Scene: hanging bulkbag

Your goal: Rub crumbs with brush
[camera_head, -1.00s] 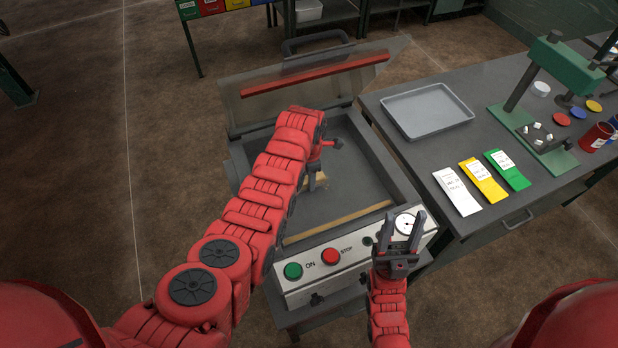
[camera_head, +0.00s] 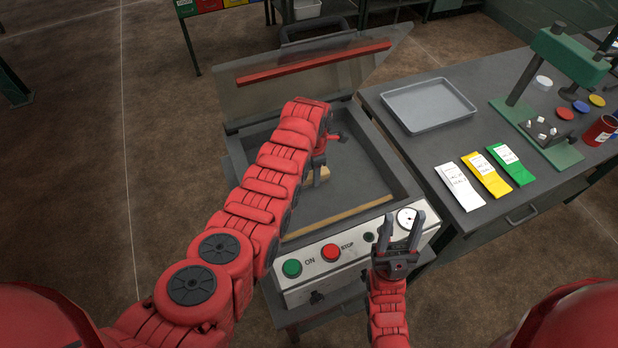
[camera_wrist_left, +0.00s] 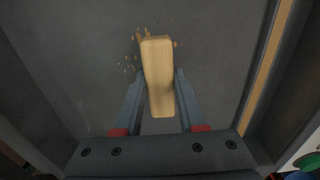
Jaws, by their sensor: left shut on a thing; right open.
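My left gripper (camera_wrist_left: 160,98) is shut on a wooden brush (camera_wrist_left: 159,75) inside the open machine's chamber. In the head view the brush (camera_head: 318,177) shows only in part beneath my left wrist. Small tan crumbs (camera_wrist_left: 128,64) lie on the dark chamber floor, around the far end of the brush in the wrist view. Whether the bristles touch the floor is hidden. My right gripper (camera_head: 400,235) is open and empty, above the front control panel near the gauge.
The machine's clear lid (camera_head: 330,75) with a red bar stands open at the back. A tan strip (camera_head: 338,218) runs along the chamber's front edge. The right table holds a grey tray (camera_head: 428,105), white, yellow and green packets (camera_head: 486,176), and a green press (camera_head: 560,60).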

